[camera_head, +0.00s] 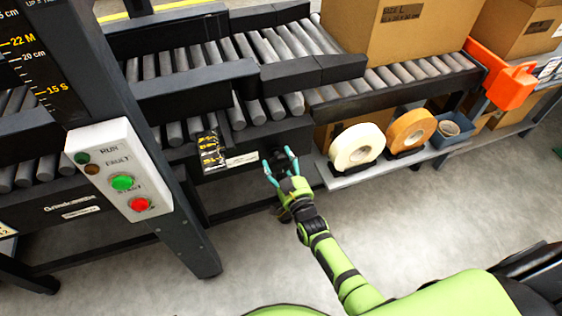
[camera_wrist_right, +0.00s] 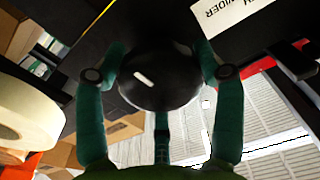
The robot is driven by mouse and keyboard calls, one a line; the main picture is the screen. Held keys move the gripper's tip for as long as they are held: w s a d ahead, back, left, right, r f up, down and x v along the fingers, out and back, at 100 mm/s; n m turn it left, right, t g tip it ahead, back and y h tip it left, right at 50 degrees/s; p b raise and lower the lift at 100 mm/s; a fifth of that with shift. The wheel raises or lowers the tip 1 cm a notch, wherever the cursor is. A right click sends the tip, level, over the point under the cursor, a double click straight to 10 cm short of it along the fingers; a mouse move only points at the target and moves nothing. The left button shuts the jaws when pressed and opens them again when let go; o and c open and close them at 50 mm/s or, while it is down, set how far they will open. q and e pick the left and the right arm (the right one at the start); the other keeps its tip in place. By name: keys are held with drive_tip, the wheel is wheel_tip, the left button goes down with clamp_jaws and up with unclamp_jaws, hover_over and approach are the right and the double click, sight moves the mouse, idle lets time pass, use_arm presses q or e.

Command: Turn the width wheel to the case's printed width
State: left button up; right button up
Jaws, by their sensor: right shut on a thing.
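The width wheel is a dark round knob with a white mark; it fills the middle of the right wrist view (camera_wrist_right: 160,78). My right gripper (camera_wrist_right: 158,75) has its teal fingers on both sides of the knob, shut on it. In the head view my right gripper (camera_head: 281,166) reaches the machine's front beam, and the wheel is mostly hidden by the fingers. The case (camera_head: 400,35) is a brown box on the rollers, printed "SIZE L" with a line of figures too small to read surely. My left gripper is not in view.
A white label (camera_head: 242,159) and a black-yellow plate (camera_head: 210,152) sit left of the wheel. A control box (camera_head: 118,168) with buttons is on the left post. Tape rolls (camera_head: 357,146) stand on a shelf at right. The floor in front is clear.

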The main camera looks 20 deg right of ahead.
drive_tip(key=m, duration=0.4)
drive_tip(key=shift+f, duration=0.25)
drive_tip(key=shift+m, duration=0.3)
drive_tip(key=shift+s+a+f, duration=0.1)
drive_tip(key=shift+a, duration=0.05)
drive_tip(key=o, duration=1.2)
drive_tip(key=shift+c, duration=0.2)
drive_tip(key=s, duration=1.1)
drive_tip(key=shift+s+d, duration=0.35)
drive_tip(key=shift+s, duration=0.05)
